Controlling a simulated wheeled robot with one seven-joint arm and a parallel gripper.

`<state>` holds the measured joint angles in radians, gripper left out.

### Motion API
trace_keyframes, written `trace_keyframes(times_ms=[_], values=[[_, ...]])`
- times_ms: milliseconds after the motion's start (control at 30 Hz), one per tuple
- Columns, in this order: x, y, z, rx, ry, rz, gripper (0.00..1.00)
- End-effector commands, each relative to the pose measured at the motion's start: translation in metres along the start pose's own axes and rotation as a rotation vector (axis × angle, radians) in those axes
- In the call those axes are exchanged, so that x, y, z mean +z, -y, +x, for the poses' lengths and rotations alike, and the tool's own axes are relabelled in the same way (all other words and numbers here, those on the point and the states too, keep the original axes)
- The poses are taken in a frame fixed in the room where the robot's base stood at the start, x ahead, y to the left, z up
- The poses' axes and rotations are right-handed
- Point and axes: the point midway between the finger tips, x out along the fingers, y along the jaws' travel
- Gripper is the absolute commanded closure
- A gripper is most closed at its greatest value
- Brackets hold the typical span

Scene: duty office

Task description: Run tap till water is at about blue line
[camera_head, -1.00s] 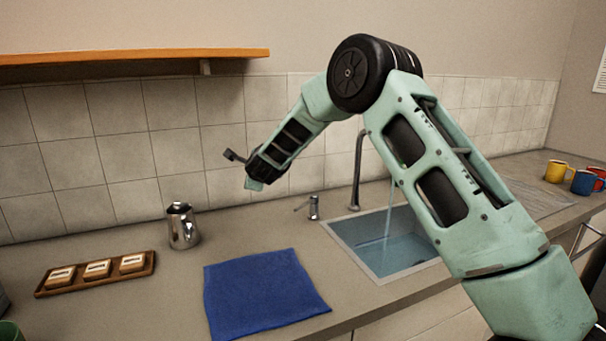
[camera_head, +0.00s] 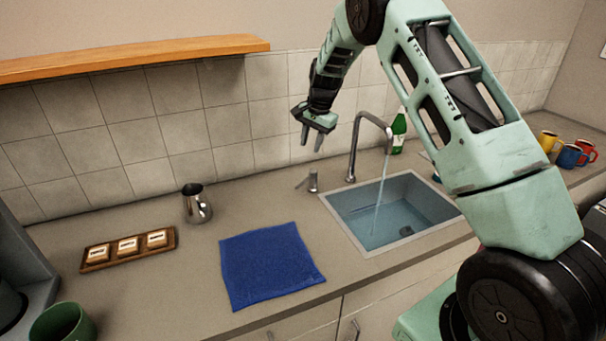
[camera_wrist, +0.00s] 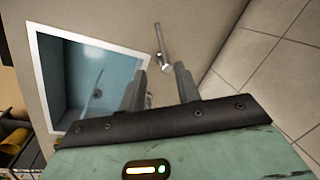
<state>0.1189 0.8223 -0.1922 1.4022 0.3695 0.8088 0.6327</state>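The sink (camera_head: 335,214) holds bluish water (camera_head: 390,226), and a stream runs into it from the curved tap (camera_head: 354,150). I cannot clearly make out a blue line on the sink walls. The small tap lever (camera_head: 312,182) stands on the counter left of the spout. My gripper (camera_head: 313,143) is above the lever, fingers pointing down, apart and empty. In the wrist view the open fingers (camera_wrist: 160,78) point toward the lever (camera_wrist: 161,42), not touching it as far as I can see. The sink (camera_wrist: 38,60) is at the left there.
A blue cloth (camera_head: 268,265) lies left of the sink. A metal jug (camera_head: 196,205) and a wooden tray (camera_head: 100,262) with labelled blocks stand farther left. A green bottle (camera_head: 399,132) is behind the sink, and several mugs (camera_head: 569,156) are at right. An orange shelf (camera_head: 130,60) hangs above.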

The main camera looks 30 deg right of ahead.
Motion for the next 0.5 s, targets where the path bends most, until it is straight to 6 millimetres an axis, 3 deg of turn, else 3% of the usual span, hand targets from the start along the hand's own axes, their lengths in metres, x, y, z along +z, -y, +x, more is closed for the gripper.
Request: trace_keyframes(times_ms=[500], values=[[0.000,0.001,0.102,0.001,0.001,0.002,0.67]])
